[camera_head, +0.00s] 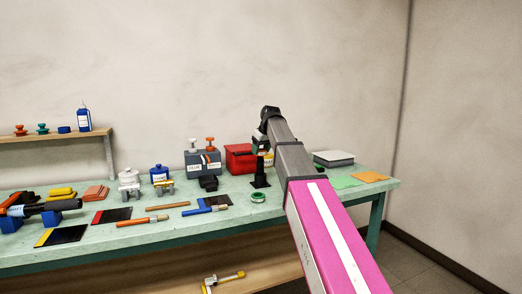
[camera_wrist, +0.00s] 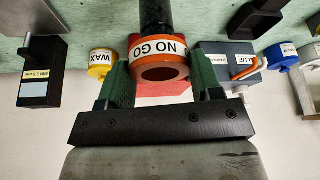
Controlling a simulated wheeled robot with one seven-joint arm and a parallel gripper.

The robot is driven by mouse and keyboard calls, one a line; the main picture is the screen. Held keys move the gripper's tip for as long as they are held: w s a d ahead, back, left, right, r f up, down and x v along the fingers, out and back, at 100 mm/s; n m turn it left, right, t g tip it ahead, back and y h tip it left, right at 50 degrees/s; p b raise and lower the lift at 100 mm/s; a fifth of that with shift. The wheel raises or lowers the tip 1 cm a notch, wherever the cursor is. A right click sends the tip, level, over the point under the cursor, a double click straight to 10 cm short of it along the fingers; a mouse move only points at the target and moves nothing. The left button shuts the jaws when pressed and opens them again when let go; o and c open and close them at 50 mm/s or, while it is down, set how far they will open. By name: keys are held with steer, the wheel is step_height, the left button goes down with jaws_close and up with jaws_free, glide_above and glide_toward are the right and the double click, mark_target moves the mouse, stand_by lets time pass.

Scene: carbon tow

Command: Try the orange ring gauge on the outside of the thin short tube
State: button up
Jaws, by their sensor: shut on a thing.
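My gripper (camera_wrist: 160,83) has green fingers shut on the orange ring gauge (camera_wrist: 180,50), marked "NO GO". The gauge's open bore faces the wrist camera. A dark upright tube (camera_wrist: 157,14) meets the ring's far edge in the wrist view, which is upside down against the room. I cannot tell whether the ring touches it, and the bore looks empty. In the head view my gripper (camera_head: 261,143) is above a black stand (camera_head: 260,180) on the bench, partly hidden by my arm. The tube and the held gauge are not clear there.

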steer(key=shift+f, duration=1.15)
stand_by(1.9)
steer(key=shift+r, duration=0.1)
steer(key=shift+r, duration=2)
steer(key=shift+s, duration=0.1)
